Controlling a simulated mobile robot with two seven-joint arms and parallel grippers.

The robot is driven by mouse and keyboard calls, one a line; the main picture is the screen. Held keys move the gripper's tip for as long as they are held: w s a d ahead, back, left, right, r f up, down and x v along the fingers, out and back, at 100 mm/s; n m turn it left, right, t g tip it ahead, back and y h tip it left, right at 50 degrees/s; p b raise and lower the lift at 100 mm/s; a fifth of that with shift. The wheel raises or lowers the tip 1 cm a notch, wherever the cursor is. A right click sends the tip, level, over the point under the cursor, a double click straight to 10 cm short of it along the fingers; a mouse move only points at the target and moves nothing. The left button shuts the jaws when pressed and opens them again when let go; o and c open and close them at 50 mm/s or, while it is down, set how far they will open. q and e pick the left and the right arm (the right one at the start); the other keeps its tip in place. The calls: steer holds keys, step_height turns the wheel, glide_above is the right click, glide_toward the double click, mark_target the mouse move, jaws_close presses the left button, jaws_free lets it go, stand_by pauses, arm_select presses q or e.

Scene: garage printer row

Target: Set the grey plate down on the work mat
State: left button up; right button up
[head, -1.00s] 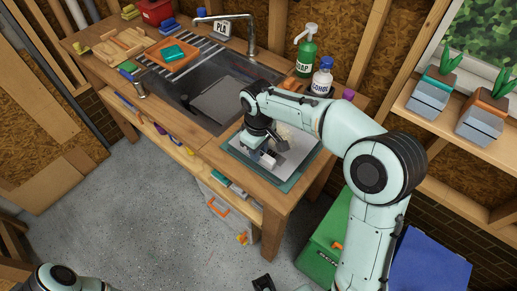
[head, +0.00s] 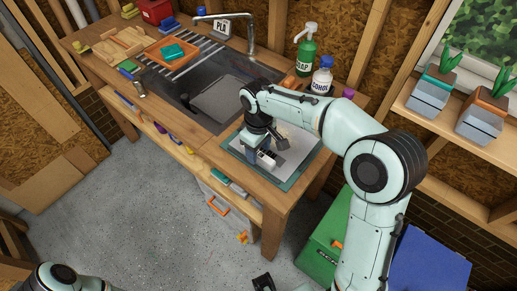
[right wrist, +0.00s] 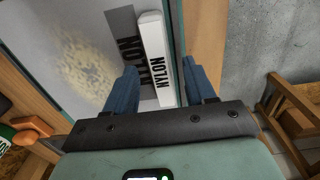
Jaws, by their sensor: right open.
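The light grey plate (head: 297,149) lies flat on the green work mat (head: 286,187) at the near end of the bench. In the right wrist view, the plate (right wrist: 100,22) has a speckled yellowish patch, and the mat's edge (right wrist: 178,35) shows beside it. A white bar lettered NYLON (right wrist: 155,50) stands at the plate's edge, with a dark lettered area beside it. My right gripper (head: 266,157) is low over the plate. Its open fingers (right wrist: 163,85) are either side of the bar; contact cannot be told.
The sink (head: 185,88) holds a darker grey sheet (head: 217,101). A green soap bottle (head: 306,55) and a white bottle (head: 322,78) stand behind the mat.

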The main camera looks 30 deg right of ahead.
arm_select(q)
steer(key=r+p, duration=0.1)
steer(key=w+r+p, duration=0.1)
steer(key=shift+w+r, duration=0.1)
steer(key=shift+r, duration=0.2)
arm_select(e)
step_height(320, 180, up, 13)
steer(key=shift+f, duration=0.15)
